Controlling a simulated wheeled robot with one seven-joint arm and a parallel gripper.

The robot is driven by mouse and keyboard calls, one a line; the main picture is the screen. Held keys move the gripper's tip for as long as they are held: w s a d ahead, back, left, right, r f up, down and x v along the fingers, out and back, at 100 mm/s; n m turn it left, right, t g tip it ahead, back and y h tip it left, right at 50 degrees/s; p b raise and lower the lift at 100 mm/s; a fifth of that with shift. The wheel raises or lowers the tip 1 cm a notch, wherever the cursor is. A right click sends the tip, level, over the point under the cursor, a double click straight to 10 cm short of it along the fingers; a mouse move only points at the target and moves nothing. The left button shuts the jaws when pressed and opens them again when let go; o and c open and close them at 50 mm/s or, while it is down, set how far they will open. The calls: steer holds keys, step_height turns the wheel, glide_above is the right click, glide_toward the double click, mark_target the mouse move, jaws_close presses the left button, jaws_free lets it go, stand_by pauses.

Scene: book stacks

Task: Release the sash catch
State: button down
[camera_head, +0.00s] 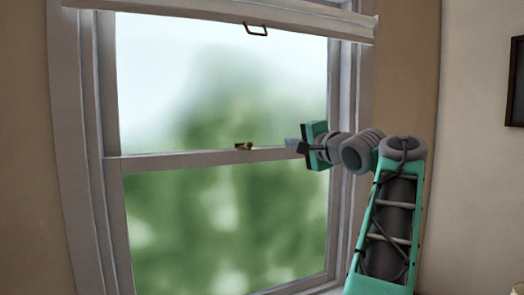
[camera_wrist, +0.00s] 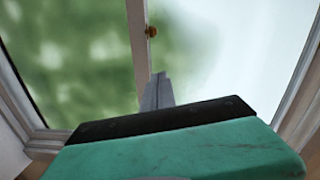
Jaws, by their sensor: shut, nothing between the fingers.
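The sash catch (camera_head: 244,146) is a small brass piece on top of the white meeting rail, near the middle of the window. In the wrist view the catch (camera_wrist: 152,31) shows as a small brass knob on the rail, beyond my fingertips. My gripper (camera_head: 290,144) is shut and empty, to the right of the catch at about its height, with a clear gap between them. In the wrist view my gripper (camera_wrist: 157,78) points along the rail toward the catch. The fine shape of the catch is too small to make out.
The white meeting rail (camera_head: 180,160) crosses the window between the two glass panes. The window frame's right side (camera_head: 345,90) is close to my arm. A dark picture frame (camera_head: 516,82) hangs on the right wall.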

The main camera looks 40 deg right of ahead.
steer(key=shift+w, duration=0.1)
steer(key=w+a+f+p, duration=0.1)
steer(key=w, duration=1)
steer(key=shift+w+f, duration=0.2)
steer(key=shift+w, duration=0.1)
steer(key=shift+a+r+p, duration=0.1)
steer(key=shift+p, duration=0.2)
steer(key=shift+s, duration=0.1)
